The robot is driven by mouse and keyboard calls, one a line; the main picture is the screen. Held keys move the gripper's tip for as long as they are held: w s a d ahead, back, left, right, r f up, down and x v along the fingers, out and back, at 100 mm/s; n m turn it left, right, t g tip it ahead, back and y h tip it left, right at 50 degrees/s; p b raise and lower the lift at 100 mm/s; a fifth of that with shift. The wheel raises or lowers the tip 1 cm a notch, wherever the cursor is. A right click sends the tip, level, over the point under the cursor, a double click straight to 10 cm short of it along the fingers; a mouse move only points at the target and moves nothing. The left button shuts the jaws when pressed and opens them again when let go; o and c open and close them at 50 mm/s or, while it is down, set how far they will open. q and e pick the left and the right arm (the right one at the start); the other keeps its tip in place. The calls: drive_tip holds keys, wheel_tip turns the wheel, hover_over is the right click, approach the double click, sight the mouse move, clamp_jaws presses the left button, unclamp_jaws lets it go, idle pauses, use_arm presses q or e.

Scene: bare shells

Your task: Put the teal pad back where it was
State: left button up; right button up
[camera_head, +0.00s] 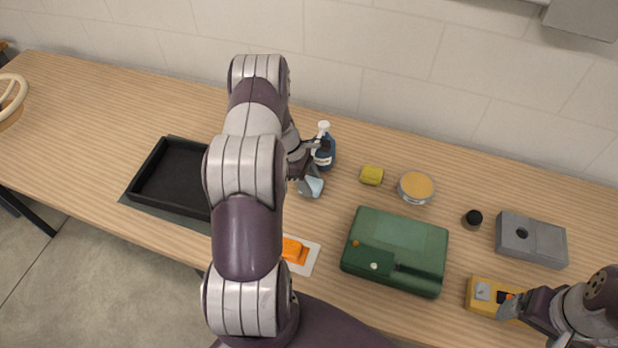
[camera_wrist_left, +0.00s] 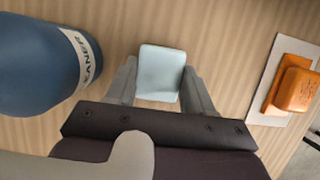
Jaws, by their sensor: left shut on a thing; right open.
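The teal pad is a small pale blue block (camera_head: 312,187), also seen close up in the left wrist view (camera_wrist_left: 161,70). My left gripper (camera_head: 309,177) is shut on it, one finger on each side, just in front of the blue cleaner bottle (camera_head: 325,152). I cannot tell whether the pad touches the table. In the left wrist view the bottle (camera_wrist_left: 40,62) stands to the left, apart from the pad. My right gripper (camera_head: 514,307) is open at the lower right, by the yellow device (camera_head: 488,296).
A black tray (camera_head: 165,202) stands at left, partly hidden by my left arm. An orange block (camera_head: 291,250) lies on a white plate (camera_head: 308,262).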

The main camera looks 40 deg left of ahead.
use_arm(q)
drive_tip(key=shift+f, duration=0.15)
drive_tip(key=o, duration=1)
drive_tip(key=b+v, duration=0.2)
drive_tip(key=v, duration=1)
